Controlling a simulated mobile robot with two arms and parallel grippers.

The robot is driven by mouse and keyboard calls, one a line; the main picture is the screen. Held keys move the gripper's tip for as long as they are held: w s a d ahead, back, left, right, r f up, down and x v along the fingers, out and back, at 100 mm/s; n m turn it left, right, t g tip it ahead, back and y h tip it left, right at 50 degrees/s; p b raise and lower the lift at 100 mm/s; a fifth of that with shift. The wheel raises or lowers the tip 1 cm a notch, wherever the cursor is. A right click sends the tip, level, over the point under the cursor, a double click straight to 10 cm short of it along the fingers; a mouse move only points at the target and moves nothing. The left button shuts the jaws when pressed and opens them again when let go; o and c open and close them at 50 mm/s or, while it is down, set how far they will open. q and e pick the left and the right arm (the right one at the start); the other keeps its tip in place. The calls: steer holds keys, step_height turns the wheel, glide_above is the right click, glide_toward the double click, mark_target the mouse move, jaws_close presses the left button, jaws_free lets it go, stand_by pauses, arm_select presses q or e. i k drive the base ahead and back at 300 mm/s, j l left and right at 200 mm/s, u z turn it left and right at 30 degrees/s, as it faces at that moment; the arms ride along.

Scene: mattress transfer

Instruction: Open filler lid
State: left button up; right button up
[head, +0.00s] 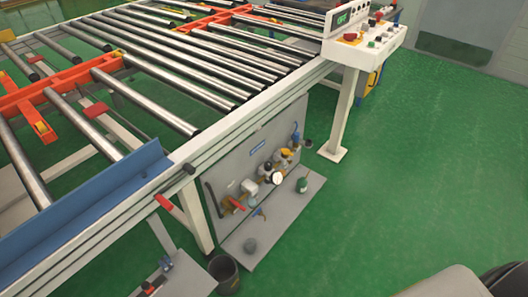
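A grey upright panel (240,145) stands under the conveyor frame. A row of small air-line fittings is mounted on it, including a round white gauge (277,178), a white-topped unit (249,186) and a unit with a yellow and black top (285,155). A blue part (296,137) is at the row's far end. A filler lid cannot be picked out for certain at this size. Neither of my grippers is in view.
The roller conveyor (180,75) with its white frame fills the left and overhangs the panel. A control box (365,40) on a white leg (343,115) stands at its far end. A dark bucket (224,272) is on the floor. Green floor (420,165) at right is clear.

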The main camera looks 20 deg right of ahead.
mark_target(285, 151)
steer(key=i+l+u, duration=0.2)
steer(key=l+u, duration=0.25)
steer(key=l, duration=0.45)
steer(key=l+u, duration=0.45)
steer(key=l, duration=0.45)
steer(key=i, duration=0.05)
